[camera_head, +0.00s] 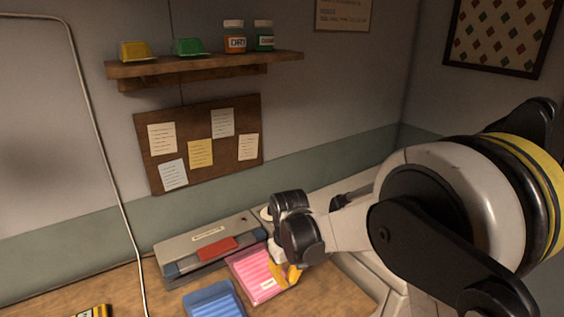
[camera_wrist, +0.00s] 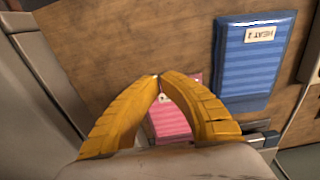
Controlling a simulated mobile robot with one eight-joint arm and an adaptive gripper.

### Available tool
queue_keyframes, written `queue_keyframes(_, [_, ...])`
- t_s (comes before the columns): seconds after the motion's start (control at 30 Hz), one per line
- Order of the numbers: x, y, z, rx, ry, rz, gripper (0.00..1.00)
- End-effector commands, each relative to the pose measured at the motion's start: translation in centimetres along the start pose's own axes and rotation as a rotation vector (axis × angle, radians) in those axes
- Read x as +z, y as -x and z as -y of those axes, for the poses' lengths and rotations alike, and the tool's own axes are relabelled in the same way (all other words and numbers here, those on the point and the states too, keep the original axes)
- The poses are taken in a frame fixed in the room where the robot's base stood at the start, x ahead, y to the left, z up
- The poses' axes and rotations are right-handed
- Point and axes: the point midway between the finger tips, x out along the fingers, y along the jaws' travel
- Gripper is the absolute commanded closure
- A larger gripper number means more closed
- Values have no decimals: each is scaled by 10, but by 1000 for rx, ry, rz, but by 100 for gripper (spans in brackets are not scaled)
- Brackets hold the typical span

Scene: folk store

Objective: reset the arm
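My gripper (camera_head: 286,273) is low over the wooden counter, at the right edge of a pink striped packet in the head view. In the wrist view my gripper's yellow fingers (camera_wrist: 159,76) curve together and their tips meet, with nothing seen held between them. The pink packet (camera_head: 254,270) lies on the counter. It also shows in the wrist view (camera_wrist: 171,119), partly hidden behind the fingers. I cannot tell whether the fingers touch it. My arm reaches in from the right of the head view.
A blue packet (camera_head: 212,301) lies left of the pink one; the wrist view shows its label (camera_wrist: 260,34). A grey device with a red part (camera_head: 205,250) stands behind them. A shelf (camera_head: 205,66) with small containers is above. Bare counter (camera_wrist: 100,40) shows in the wrist view.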

Motion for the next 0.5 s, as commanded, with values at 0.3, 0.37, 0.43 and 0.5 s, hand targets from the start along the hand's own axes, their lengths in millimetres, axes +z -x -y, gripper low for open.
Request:
queue_keyframes(0.3, [84,110,-40,55,-202,-201,100])
queue_keyframes(0.37, [104,126,-44,68,-242,-242,100])
queue_keyframes(0.43, [127,141,-48,83,-291,-293,100])
queue_keyframes(0.5, [152,152,-51,99,-338,-342,100])
